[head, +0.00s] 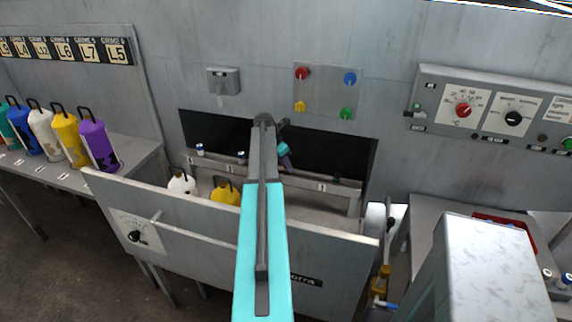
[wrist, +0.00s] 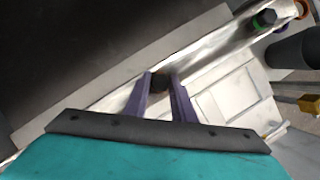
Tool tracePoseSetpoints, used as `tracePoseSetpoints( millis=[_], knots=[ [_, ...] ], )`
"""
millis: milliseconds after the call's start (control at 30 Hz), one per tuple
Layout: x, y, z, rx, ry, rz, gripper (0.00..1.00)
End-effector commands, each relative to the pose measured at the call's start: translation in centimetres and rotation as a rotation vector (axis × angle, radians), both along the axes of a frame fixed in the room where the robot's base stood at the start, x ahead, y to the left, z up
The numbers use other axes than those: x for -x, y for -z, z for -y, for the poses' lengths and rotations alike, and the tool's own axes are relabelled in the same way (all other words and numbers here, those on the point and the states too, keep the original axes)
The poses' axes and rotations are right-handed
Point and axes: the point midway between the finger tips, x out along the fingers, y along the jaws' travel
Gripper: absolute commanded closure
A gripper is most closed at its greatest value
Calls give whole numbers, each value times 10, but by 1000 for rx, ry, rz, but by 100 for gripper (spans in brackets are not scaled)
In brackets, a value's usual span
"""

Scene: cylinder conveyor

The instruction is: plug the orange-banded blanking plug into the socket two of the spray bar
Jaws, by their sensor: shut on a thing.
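My gripper (wrist: 161,82) is inside the machine opening, its purple fingers closed around a small dark thing, likely the plug. No orange band shows on the held part, so I cannot confirm its colour. The spray bar (wrist: 110,98) crosses behind the fingertips as a pale metal bar. In the head view the bar (head: 300,181) spans the opening, and my gripper (head: 285,152) is over its middle, partly behind my arm. Socket two cannot be made out, and I cannot tell whether the held thing touches the bar.
A green-banded plug (wrist: 264,20) stands on the bar at upper right in the wrist view. White-and-blue fittings (head: 200,149) sit at the bar's left part. White (head: 182,184) and yellow (head: 226,194) bottles stand behind the lowered front panel (head: 190,215).

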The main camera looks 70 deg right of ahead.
Motion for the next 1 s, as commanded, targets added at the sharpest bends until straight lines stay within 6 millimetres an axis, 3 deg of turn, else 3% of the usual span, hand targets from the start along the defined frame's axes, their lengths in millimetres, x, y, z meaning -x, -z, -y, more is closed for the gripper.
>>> tracePoseSetpoints(
  millis=[100, 133, 267, 667, 1000],
  knots=[
    [0, 3, 0, -1, 0, 0, 99],
    [0, 3, 0, -1, 0, 0, 74],
    [0, 3, 0, -1, 0, 0, 55],
    [-1, 0, -1, -1, 0, 0, 55],
    [-7, -26, -11, 0, 0, 1, 55]
  ],
)
